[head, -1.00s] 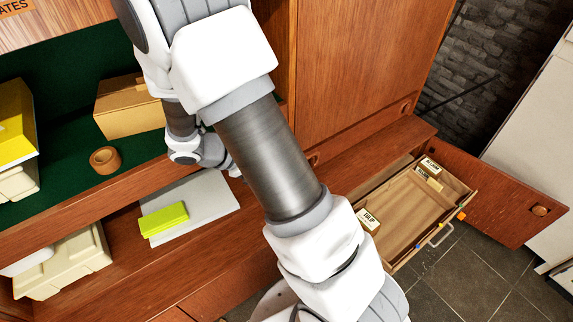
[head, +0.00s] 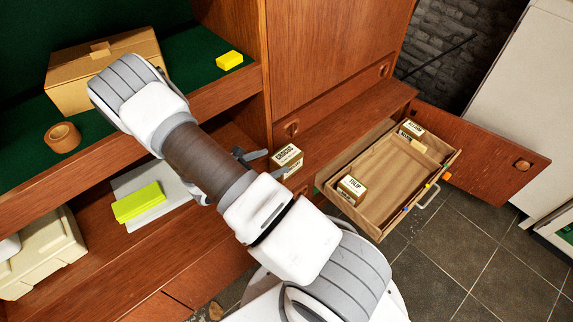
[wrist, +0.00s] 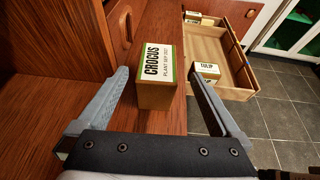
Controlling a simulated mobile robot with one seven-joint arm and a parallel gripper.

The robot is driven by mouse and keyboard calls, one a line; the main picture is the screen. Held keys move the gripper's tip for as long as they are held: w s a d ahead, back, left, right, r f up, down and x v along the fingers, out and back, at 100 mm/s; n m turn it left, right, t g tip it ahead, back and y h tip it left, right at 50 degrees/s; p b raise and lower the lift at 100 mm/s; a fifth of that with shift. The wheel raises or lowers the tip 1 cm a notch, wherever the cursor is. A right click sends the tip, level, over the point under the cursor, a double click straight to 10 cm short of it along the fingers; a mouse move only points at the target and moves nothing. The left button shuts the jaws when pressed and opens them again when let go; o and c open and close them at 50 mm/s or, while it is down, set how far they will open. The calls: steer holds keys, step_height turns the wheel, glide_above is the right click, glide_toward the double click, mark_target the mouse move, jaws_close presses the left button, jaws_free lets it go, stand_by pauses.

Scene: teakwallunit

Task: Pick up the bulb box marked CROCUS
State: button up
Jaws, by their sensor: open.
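The bulb box marked CROCUS (wrist: 156,75) stands on the wooden ledge, its label facing up in the wrist view. It also shows in the head view (head: 287,160), just right of my gripper. My gripper (wrist: 153,82) is open, with one finger to the left of the box and one to the right. Gaps show between the box and both fingers, and nothing is held. In the head view my gripper (head: 252,160) is partly hidden by my arm.
An open drawer (head: 390,205) juts out at the right, holding a TULIP box (head: 351,190) and an ALLIUM box (head: 411,131). An open door (head: 480,150) stands beyond it. A cardboard box (head: 105,68), a tape roll (head: 62,137) and a yellow block (head: 229,60) sit on the green shelf.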

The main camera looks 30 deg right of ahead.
mark_target(293, 153)
steer(key=b+x, duration=0.1)
steer(key=x, duration=0.4)
steer(key=shift+d+f, duration=0.1)
steer(key=shift+b+x, duration=0.85)
steer(key=shift+x, duration=1.95)
steer(key=shift+w+f, duration=0.15)
steer(key=shift+c, duration=0.2)
steer(key=c, duration=1.4)
